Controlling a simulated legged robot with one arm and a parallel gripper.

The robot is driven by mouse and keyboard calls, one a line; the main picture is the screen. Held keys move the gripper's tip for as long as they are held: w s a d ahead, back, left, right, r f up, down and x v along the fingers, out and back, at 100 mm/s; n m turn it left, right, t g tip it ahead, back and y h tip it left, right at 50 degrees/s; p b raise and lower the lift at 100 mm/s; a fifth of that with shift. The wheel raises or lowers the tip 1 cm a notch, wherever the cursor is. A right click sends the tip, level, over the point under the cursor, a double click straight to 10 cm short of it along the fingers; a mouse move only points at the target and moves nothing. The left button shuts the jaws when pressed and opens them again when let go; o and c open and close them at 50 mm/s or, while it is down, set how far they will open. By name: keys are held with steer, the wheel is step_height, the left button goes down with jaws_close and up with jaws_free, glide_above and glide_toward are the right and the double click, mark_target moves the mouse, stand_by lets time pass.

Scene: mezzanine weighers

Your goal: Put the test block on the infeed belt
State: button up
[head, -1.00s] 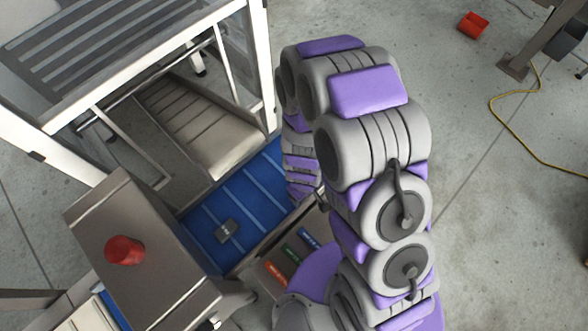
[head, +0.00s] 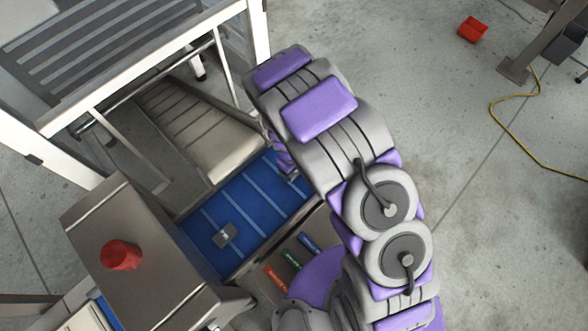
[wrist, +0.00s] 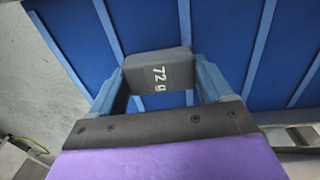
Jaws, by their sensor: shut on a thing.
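In the wrist view, my gripper (wrist: 160,88) is shut on a dark grey block (wrist: 152,62) marked "72 g", one blue finger on each side. Behind the block is the blue belt (wrist: 225,35) with lighter blue cross ribs; I cannot tell whether the block touches it. In the head view the belt (head: 258,193) lies between the steel box and my arm, and my arm reaches over its far right end. My fingers and the held block are mostly hidden there. A small grey block (head: 224,236) lies on the near left part of the belt.
A steel box (head: 150,240) with a red button (head: 122,254) stands left of the belt. A beige ribbed slope (head: 200,130) adjoins its far end under a white frame (head: 140,75). A tray with red (head: 278,279), green (head: 291,259) and blue (head: 308,242) strips lies beside the belt.

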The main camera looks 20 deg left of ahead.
step_height(320, 180, down, 2)
steer(key=shift+f, duration=0.2)
steer(key=o, duration=1.1)
steer(key=shift+c, duration=0.2)
steer(key=shift+r, duration=0.1)
step_height(320, 180, up, 12)
steer(key=p, duration=0.1)
steer(key=shift+s+a+p, duration=0.2)
steer(key=shift+s+p, duration=0.1)
steer(key=shift+s, duration=0.05)
